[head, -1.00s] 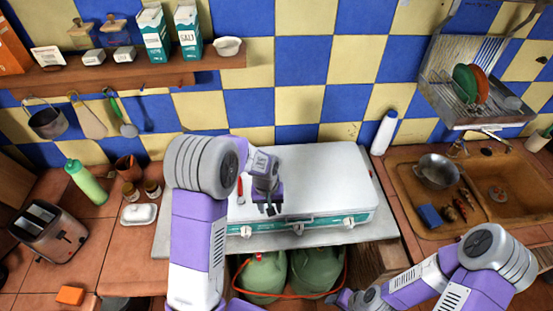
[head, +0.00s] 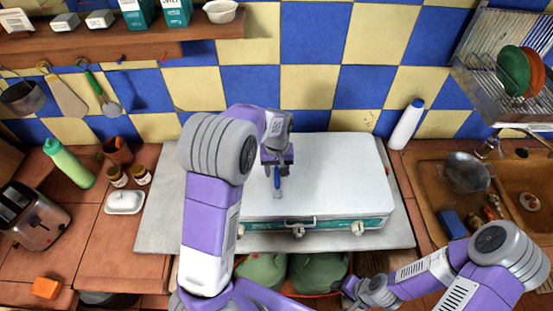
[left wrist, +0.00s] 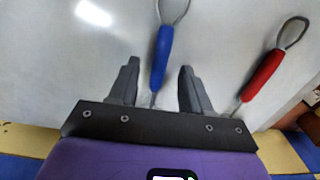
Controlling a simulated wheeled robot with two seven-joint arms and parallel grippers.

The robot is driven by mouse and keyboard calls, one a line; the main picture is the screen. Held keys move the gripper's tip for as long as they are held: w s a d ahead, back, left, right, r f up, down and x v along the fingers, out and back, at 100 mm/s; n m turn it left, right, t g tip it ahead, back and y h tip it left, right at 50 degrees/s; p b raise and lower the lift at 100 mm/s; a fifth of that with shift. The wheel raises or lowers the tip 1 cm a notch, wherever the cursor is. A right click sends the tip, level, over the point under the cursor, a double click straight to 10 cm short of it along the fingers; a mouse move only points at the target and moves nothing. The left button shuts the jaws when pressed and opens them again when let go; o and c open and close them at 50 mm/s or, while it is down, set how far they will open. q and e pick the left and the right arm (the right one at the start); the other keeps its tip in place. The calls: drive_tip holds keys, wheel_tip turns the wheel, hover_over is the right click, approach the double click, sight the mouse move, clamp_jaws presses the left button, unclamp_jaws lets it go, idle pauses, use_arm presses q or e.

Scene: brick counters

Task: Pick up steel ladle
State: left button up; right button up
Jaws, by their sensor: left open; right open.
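My left gripper (head: 277,163) is open over the white stove lid (head: 340,170). A utensil with a blue handle (head: 277,177) and a metal end lies on the lid at this gripper. In the left wrist view the open fingers (left wrist: 160,66) stand on either side of the blue handle (left wrist: 161,50), not closed on it. A red-handled utensil (left wrist: 262,75) with a metal end lies to the right there; my arm hides it in the head view. Which one is the steel ladle I cannot tell, as the metal heads are partly cut off. My right gripper (head: 350,286) is open and empty, low at the front.
A green-handled utensil (head: 100,95) and a wooden spatula (head: 66,97) hang on the tiled wall. A white bottle (head: 406,124) stands right of the stove. The sink (head: 520,190) is at the right, a toaster (head: 35,218) at the left. The lid's right half is clear.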

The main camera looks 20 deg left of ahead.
use_arm(q)
drive_tip(key=shift+f, duration=0.65)
clamp_jaws()
idle(0.6)
